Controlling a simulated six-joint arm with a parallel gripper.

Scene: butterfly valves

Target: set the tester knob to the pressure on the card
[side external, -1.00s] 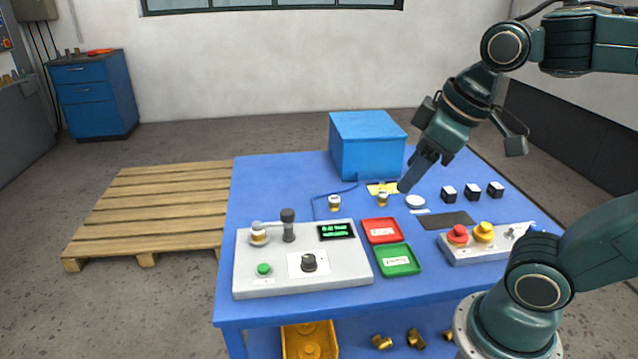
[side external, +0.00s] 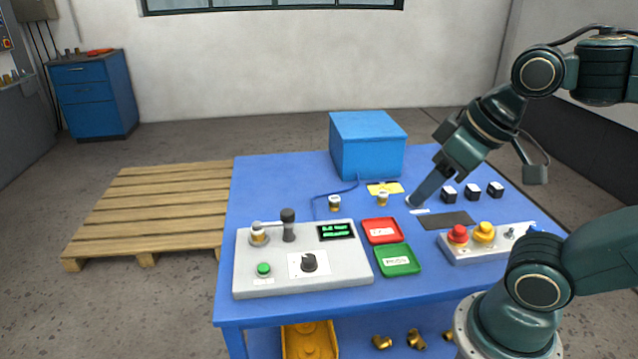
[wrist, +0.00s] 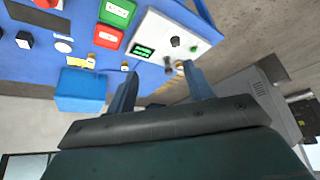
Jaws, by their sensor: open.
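The tester (side external: 345,273) is a light grey box at the front left of the blue table. Its black knob (side external: 309,262) sits on a white dial plate, with a green button (side external: 263,269) to its left and a small display with green text (side external: 336,230) behind. A valve (side external: 258,234) sits in the tester's clamp. A yellow card (side external: 384,188) lies near the blue box; its writing is too small to read. My gripper (side external: 412,203) is open and empty, over the table right of the card. In the wrist view the knob (wrist: 175,41) shows beyond the fingers.
A red tray (side external: 382,231) and a green tray (side external: 399,261) lie right of the tester. A control box (side external: 487,244) with red and yellow buttons stands further right. Small valves (side external: 334,203), black-and-white blocks (side external: 472,191) and a blue box (side external: 367,146) are behind.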

